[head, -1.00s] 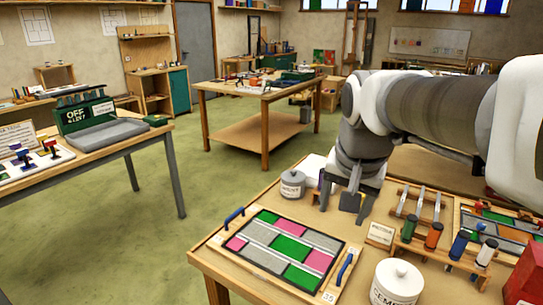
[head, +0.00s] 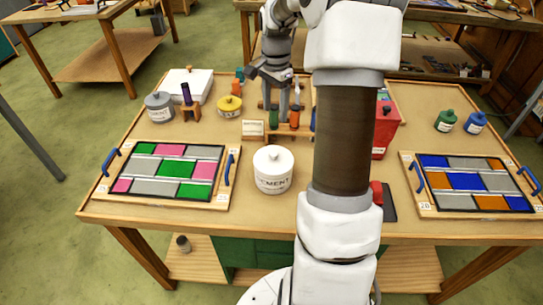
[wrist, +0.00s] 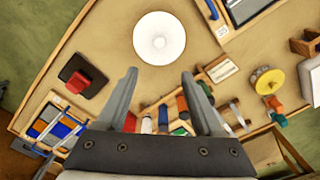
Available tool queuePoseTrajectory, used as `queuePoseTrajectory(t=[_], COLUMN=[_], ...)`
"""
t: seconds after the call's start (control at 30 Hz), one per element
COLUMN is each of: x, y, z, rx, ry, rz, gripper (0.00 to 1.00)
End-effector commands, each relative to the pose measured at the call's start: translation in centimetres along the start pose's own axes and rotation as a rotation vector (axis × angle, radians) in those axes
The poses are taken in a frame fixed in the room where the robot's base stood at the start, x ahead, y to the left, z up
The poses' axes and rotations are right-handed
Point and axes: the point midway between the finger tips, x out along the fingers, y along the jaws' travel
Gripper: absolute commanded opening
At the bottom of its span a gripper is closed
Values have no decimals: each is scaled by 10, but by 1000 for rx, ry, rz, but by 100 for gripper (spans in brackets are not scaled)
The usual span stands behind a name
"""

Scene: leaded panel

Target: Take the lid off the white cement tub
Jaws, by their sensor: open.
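The white cement tub (head: 273,182) stands upright near the front middle of the table, with its white knobbed lid (head: 273,158) on it. In the wrist view the lid (wrist: 146,50) shows from above as a white disc with a small central knob, beyond the fingertips. My gripper (wrist: 160,76) is open and empty, with its two fingers apart and the lid ahead of the gap. In the head view my gripper is at the end of the arm, over the back of the table, apart from the tub; its fingers are hard to make out there.
A leaded panel with pink and green panes (head: 170,172) lies left of the tub; a blue and orange one (head: 470,185) lies far right. A grey tub (head: 159,107), a yellow tub (head: 229,106), a rack of coloured tools (head: 283,122) and a red box (head: 385,125) stand behind.

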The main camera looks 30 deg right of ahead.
Motion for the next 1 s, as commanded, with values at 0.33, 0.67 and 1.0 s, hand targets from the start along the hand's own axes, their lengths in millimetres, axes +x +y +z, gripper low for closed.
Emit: queuePoseTrajectory(t=[0.33, 0.67, 1.0], x=[76, 106, 149], y=[1, 1, 4], z=[1, 2, 7], rx=[-3, -3, -3], ry=[-4, -1, -2], rz=[4, 2, 1], gripper=[69, 69, 69])
